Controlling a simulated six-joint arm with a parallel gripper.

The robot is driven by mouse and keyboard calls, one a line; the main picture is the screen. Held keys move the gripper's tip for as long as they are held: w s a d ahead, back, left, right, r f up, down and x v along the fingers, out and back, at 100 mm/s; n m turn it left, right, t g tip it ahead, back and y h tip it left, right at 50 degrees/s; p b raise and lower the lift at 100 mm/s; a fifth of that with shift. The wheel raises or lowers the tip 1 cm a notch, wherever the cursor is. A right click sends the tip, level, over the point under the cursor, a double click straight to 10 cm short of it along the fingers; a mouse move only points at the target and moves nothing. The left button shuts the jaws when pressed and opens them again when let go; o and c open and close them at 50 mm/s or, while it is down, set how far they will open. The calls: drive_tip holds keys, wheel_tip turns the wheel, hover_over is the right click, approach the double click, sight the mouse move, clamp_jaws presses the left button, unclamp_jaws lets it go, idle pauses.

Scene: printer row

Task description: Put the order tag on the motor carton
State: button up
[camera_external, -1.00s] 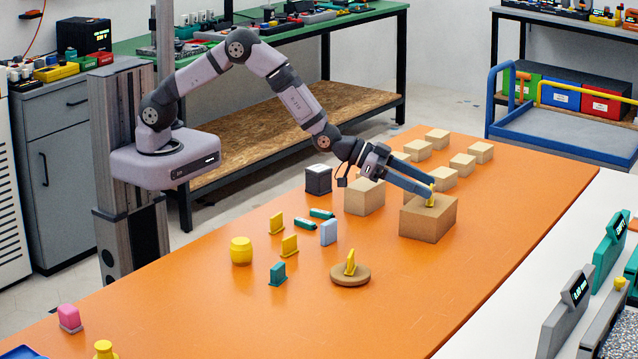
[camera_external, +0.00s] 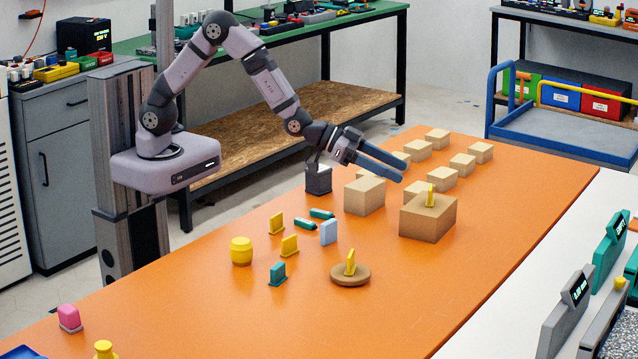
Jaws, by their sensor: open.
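A small yellow tag (camera_external: 430,196) stands upright on top of a brown carton (camera_external: 427,219), the larger box on the right part of the orange table. The frames do not show any writing that tells which carton is the motor carton. My gripper (camera_external: 391,171) is open and empty. It hangs in the air to the upper left of the brown carton, apart from the tag. Another yellow tag (camera_external: 350,263) stands on a round brown disc (camera_external: 341,279). More yellow tags (camera_external: 289,246) stand on the bare table to the left.
Several small cartons (camera_external: 480,152) sit farther back. A yellow barrel (camera_external: 241,251), a blue block (camera_external: 328,232) and teal pieces (camera_external: 278,274) stand nearer. The orange table's front right is clear.

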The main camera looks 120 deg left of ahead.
drive_tip(key=shift+v, duration=2.1)
drive_tip(key=shift+d, duration=0.15)
drive_tip(key=s+d+f+m+g+h, duration=0.1)
drive_tip(key=s+d+f+g, duration=0.1)
drive_tip(key=s+d, duration=0.4)
drive_tip(key=s+d+f+m+g+h, duration=0.1)
drive_tip(key=s+d+f+g+h, duration=0.1)
drive_tip(key=s, duration=0.5)
drive_tip(key=s+d+f+m+g+h, duration=0.1)
drive_tip(key=s+d+f+g, duration=0.3)
drive_tip(key=s+d, duration=0.3)
drive_tip(key=shift+d+f+g+h, duration=0.1)
drive_tip(key=shift+d+g+h, duration=0.1)
drive_tip(key=shift+d, duration=0.45)
drive_tip(key=shift+d+f+g+h, duration=0.15)
drive_tip(key=shift+d+g+h, duration=0.05)
drive_tip(key=shift+d, duration=0.5)
drive_tip(key=s+d+m+g, duration=0.1)
drive_tip(key=s+d+g, duration=0.2)
drive_tip(key=s, duration=0.8)
drive_tip(key=shift+s+f+g, duration=0.2)
drive_tip(key=shift+s+g, duration=0.05)
drive_tip(key=shift+g, duration=0.15)
drive_tip(key=shift+r, duration=0.1)
